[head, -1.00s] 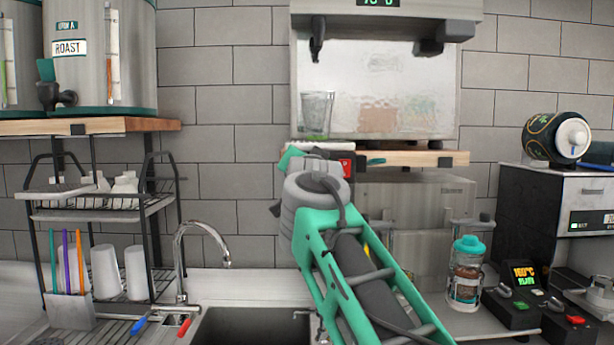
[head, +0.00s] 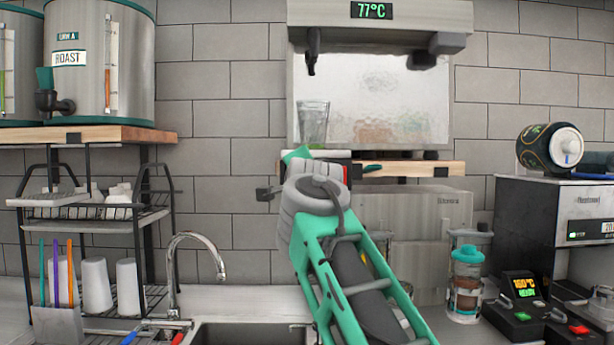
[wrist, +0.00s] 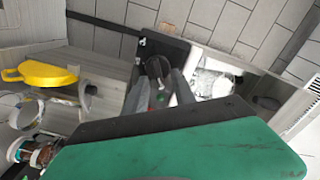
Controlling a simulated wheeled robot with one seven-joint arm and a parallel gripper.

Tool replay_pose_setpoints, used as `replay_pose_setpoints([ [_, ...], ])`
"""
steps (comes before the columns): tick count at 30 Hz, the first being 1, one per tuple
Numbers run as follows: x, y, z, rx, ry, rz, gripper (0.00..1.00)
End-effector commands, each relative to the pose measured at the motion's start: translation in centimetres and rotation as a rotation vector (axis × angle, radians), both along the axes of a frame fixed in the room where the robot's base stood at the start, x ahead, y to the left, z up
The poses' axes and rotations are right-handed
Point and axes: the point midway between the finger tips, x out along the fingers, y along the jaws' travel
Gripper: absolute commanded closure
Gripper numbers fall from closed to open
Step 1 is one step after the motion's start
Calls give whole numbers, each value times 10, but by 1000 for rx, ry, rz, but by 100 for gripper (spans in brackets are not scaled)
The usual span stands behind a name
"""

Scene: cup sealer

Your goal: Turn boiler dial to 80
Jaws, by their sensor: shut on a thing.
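The boiler (head: 370,95) is a steel unit on the wall at the top centre of the head view. Its green display (head: 372,11) reads 77°C. In the wrist view, my gripper (wrist: 161,84) has its two grey fingers around a dark round dial (wrist: 157,67) on a black panel, and is shut on it. My arm hides the fingertips and the dial in the head view. The dial's markings are too small to read.
A clear glass (head: 313,122) stands on the wooden shelf (head: 415,168) under the boiler. A sink (head: 240,334) with a faucet (head: 195,245) lies below. A dish rack (head: 95,210) is at the left and a jar (head: 467,275) at the right.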

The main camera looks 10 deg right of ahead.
Motion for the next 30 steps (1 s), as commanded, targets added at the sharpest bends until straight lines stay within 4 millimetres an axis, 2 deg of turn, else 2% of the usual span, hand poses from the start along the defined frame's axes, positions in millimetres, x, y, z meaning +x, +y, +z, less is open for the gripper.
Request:
replay_pose_setpoints([
  [8, 0, 0, 0, 0, 0, 1, 100],
  [9, 0, 0, 0, 0, 0, 0, 68],
  [16, 0, 0, 0, -1, 0, 0, 49],
  [25, -3, 1, 0, -1, -1, 0, 47],
  [30, -29, 7, -2, -1, -4, 3, 47],
])
